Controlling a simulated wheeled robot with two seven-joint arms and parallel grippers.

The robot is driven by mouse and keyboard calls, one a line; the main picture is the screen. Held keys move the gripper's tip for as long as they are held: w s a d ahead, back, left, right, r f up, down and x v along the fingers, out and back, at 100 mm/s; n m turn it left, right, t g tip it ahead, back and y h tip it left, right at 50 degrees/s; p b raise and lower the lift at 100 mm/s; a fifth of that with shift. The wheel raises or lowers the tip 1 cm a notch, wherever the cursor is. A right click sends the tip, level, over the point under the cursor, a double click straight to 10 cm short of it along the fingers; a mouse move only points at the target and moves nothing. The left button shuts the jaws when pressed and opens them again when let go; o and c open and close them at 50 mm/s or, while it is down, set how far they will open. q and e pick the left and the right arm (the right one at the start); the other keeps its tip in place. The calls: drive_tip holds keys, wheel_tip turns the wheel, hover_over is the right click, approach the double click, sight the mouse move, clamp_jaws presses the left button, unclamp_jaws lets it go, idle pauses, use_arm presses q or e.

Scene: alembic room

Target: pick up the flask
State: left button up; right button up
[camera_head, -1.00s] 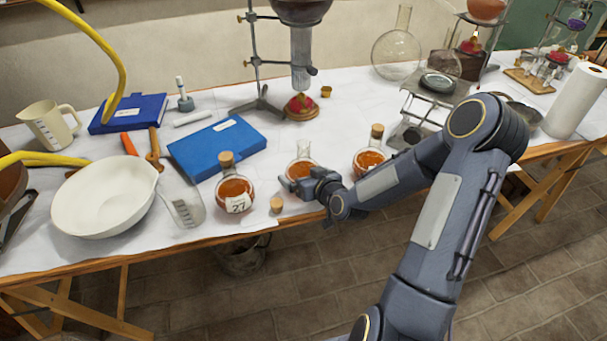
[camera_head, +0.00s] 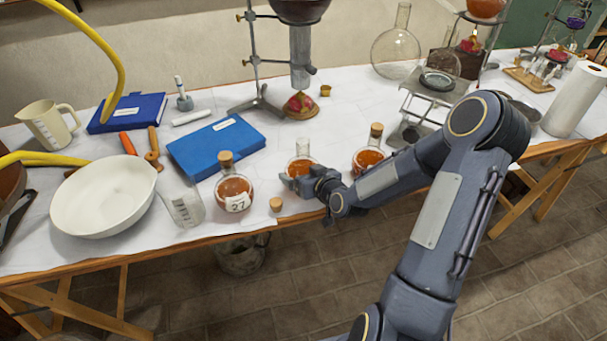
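A round flask of orange liquid with an open glass neck (camera_head: 302,148) stands near the table's front edge. My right gripper (camera_head: 299,183) is at its front side, with the fingers overlapping the flask's lower part. The flask's base is hidden by the fingers, so I cannot tell whether they are closed on it or whether it touches the table. A corked flask labelled 27 (camera_head: 234,190) stands to its left, and another corked flask (camera_head: 367,159) to its right. My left gripper is not in view.
A loose cork (camera_head: 276,204) lies near the front edge. A beaker (camera_head: 184,210), white bowl (camera_head: 105,196) and blue book (camera_head: 216,145) are to the left.

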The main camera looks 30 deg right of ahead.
sight(305, 163)
drive_tip(key=shift+r, duration=1.45)
drive_tip(key=s+r, duration=0.1)
drive_tip(key=r, duration=0.1)
drive_tip(key=s+a+r, duration=0.2)
drive_tip(key=s+r, duration=0.1)
drive_tip(key=shift+r+p, duration=0.3)
drive_tip(key=shift+p, duration=0.05)
drive_tip(key=s+a+r, duration=0.4)
drive_tip(key=s, duration=0.4)
drive_tip(key=shift+s+p, duration=0.2)
drive_tip(key=shift+p, duration=0.2)
drive_tip(key=shift+s+r, duration=0.1)
drive_tip(key=shift+r, duration=0.05)
drive_tip(key=shift+a, duration=0.1)
